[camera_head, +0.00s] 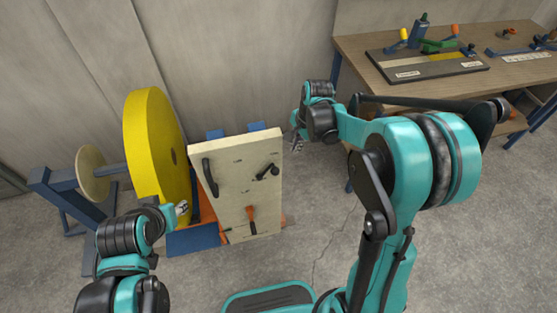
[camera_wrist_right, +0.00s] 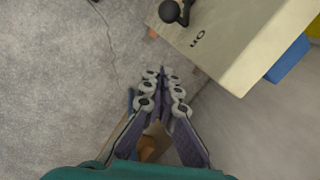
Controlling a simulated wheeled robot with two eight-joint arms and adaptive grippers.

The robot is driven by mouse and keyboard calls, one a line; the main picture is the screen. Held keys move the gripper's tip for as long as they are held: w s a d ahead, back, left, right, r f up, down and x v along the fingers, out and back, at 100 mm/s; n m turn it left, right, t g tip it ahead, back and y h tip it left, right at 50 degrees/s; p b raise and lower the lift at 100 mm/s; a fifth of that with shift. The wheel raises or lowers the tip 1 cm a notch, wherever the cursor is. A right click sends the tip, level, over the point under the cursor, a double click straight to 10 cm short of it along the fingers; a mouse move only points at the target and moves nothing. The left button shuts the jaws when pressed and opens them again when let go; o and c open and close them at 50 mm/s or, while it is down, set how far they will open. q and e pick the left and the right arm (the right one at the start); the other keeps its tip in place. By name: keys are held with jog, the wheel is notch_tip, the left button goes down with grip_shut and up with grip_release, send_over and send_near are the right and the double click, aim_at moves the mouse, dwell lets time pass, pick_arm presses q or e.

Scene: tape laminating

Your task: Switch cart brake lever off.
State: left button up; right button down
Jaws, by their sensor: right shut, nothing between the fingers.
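The cart's upright beige panel (camera_head: 222,190) stands at the middle of the head view. A black lever with a round knob (camera_head: 267,172) is on its right half; it also shows at the top of the right wrist view (camera_wrist_right: 174,12), near a small dark label (camera_wrist_right: 197,39). An orange-handled lever (camera_head: 251,214) sits low on the panel. I cannot tell by marking which is the brake lever. My right gripper (camera_head: 297,144) is shut and empty, just right of the panel's upper edge, apart from both levers. My left gripper (camera_head: 182,208) is left of the panel; its fingers are too small to judge.
A large yellow roll (camera_head: 150,140) on a blue stand is left of the panel. A black handle (camera_head: 209,177) is on the panel's left. A wooden workbench (camera_head: 370,75) with tools stands at the back right. The concrete floor (camera_head: 315,215) right of the panel is clear.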

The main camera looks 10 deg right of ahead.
notch_tip(320, 180, down, 10)
jog(key=w+a+b, duration=0.1)
jog(key=b, duration=0.3)
jog(key=a, duration=0.1)
jog(key=s+a+r, duration=0.1)
jog(key=a, duration=0.1)
jog(key=shift+s+a+r, duration=0.25)
jog(key=shift+r, duration=0.1)
